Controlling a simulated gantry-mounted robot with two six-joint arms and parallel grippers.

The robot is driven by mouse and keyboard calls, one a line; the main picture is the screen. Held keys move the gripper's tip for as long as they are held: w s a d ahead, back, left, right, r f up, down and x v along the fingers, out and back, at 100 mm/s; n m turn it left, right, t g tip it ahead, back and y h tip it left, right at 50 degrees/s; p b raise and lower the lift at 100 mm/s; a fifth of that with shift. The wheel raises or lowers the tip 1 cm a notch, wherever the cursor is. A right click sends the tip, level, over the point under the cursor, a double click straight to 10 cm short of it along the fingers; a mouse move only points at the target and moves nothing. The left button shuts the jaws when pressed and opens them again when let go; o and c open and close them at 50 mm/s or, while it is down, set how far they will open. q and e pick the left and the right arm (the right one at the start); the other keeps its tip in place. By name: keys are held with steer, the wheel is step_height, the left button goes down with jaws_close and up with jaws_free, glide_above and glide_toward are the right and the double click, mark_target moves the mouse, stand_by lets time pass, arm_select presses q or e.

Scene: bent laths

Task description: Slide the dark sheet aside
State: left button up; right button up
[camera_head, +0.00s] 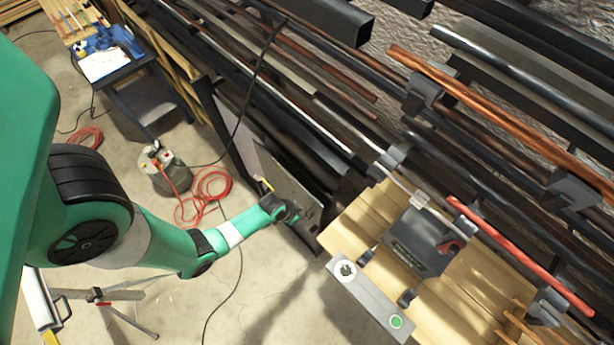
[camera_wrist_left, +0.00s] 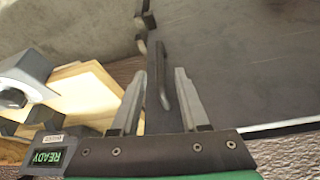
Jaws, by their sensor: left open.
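The dark sheet (camera_head: 290,184) stands on edge, leaning by the rack of bars in the head view. In the left wrist view the dark sheet (camera_wrist_left: 240,55) fills the upper right as a flat, dark grey face. A dark bar-like handle (camera_wrist_left: 159,72) stands out at its left edge. My left gripper (camera_head: 292,212) is at the sheet's lower part. In the wrist view its two fingers (camera_wrist_left: 158,100) are apart, with the handle's lower end between them. I cannot tell whether either finger touches it. My right gripper is in neither view.
A wooden bench (camera_head: 350,215) with a grey machine (camera_head: 420,242) stands right of the gripper. A red cable (camera_head: 205,190) and a small drum (camera_head: 168,172) lie on the floor to the left. A rack of bars and tubes (camera_head: 370,125) runs behind. Bare floor is left of the gripper.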

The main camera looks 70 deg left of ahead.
mark_target(306, 216)
arm_select(q)
steer(key=b+x, duration=0.2)
steer(key=x, duration=0.4)
steer(key=shift+w+f+b, duration=0.15)
steer(key=shift+b, duration=0.2)
steer(key=shift+c, duration=0.3)
jaws_close()
stand_by(0.6)
